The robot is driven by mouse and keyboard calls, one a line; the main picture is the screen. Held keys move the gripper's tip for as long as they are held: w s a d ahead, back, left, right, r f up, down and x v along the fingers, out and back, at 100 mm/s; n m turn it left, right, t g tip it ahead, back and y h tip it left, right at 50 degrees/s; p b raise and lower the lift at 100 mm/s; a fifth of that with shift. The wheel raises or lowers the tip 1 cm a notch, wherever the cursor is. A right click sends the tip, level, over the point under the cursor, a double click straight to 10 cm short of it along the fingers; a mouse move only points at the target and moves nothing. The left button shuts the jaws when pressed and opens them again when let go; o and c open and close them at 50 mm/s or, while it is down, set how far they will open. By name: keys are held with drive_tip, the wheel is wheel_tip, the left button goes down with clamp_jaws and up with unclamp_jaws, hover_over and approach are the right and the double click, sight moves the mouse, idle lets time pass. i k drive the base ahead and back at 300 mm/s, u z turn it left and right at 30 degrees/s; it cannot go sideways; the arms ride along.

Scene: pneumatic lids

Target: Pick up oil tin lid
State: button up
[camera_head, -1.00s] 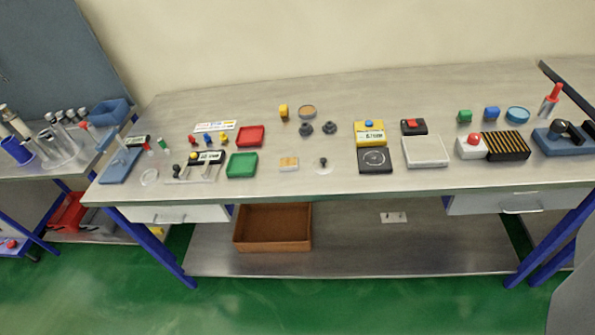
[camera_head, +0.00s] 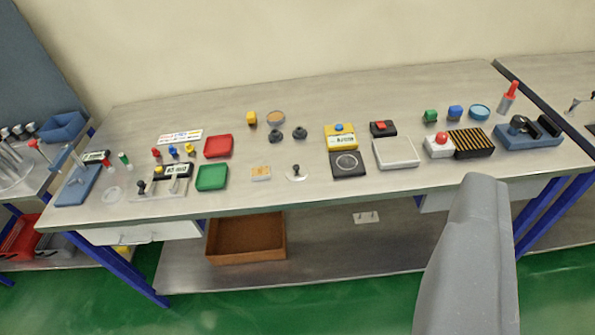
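No tin lid can be told for sure at this size. A small pale disc with a dark knob (camera_head: 296,174) lies near the front edge of the bench, left of the middle, and looks like a lid. A low round tin with a brownish top (camera_head: 276,116) stands further back. A blue round tin (camera_head: 479,111) stands at the back right. A smooth grey part of my own arm (camera_head: 470,265) rises at the lower right in front of the bench. No gripper fingers show, and nothing on the bench is touched.
A brown bin (camera_head: 246,240) sits on the lower shelf. The bench's back strip is mostly clear.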

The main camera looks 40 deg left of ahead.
sight(296, 172)
drive_tip(key=i, duration=0.95)
